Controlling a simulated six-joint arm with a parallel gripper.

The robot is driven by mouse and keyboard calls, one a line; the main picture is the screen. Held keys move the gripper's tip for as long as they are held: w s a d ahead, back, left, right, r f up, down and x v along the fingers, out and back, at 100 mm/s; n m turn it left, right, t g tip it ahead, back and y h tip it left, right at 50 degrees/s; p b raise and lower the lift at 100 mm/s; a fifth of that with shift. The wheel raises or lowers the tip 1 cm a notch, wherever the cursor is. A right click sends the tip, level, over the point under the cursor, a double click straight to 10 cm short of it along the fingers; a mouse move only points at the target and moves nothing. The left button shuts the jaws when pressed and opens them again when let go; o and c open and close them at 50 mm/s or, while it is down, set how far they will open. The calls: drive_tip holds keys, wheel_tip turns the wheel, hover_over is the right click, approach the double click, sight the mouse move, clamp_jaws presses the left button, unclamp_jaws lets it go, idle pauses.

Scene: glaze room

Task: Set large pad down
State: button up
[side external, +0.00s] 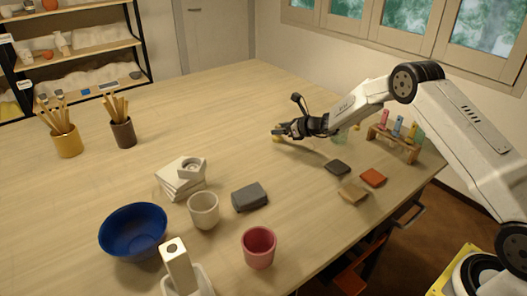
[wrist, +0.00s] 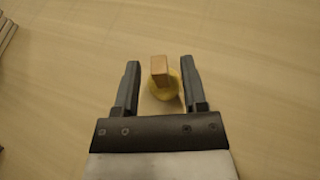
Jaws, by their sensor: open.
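My gripper (side external: 284,130) is open above the table, left of the small rack; its two fingers also show in the wrist view (wrist: 160,64). There is a gap between the pad and each finger. In the side view a little of the yellow pad (side external: 276,139) shows at the fingertips, apparently resting on the table; the gripper hides most of it. I cannot tell its size against other pads.
Dark (side external: 337,167), orange (side external: 373,177) and tan (side external: 352,191) tiles lie to the right. A rack (side external: 392,141) holds coloured tools behind them. A grey block (side external: 249,197), cups (side external: 203,210) and a blue bowl (side external: 134,231) stand in front.

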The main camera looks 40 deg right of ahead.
drive_tip(key=shift+v, duration=4.55)
drive_tip(key=s+a+n+g, duration=0.1)
drive_tip(key=s+a+n, duration=0.1)
drive_tip(key=s+a+n+g+y, duration=0.1)
drive_tip(key=s+a+n, duration=0.1)
drive_tip(key=s+a+n+g, duration=0.2)
drive_tip(key=a+n, duration=0.1)
drive_tip(key=shift+s+a+r+y, duration=0.1)
drive_tip(key=shift+r+y, duration=0.2)
drive_tip(key=s+a+n+g, duration=0.1)
drive_tip(key=s+n, duration=0.1)
drive_tip(key=s+a+n+g, duration=0.1)
drive_tip(key=s+n, duration=0.1)
drive_tip(key=s, duration=0.1)
drive_tip(key=s+a+n+g+h, duration=0.1)
drive_tip(key=s+a+n, duration=0.1)
drive_tip(key=s, duration=0.1)
drive_tip(key=shift+s+r+n+g, duration=0.1)
drive_tip(key=shift+r+n+g, duration=0.1)
drive_tip(key=shift+n+g, duration=0.2)
drive_tip(key=s+r+n+g+h, duration=0.1)
drive_tip(key=s+n+h, duration=0.4)
drive_tip(key=s+n, duration=1.2)
drive_tip(key=shift+s+a+r+n+g+h, duration=0.3)
drive_tip(key=shift+a+r+n+g, duration=0.1)
drive_tip(key=shift+g, duration=0.2)
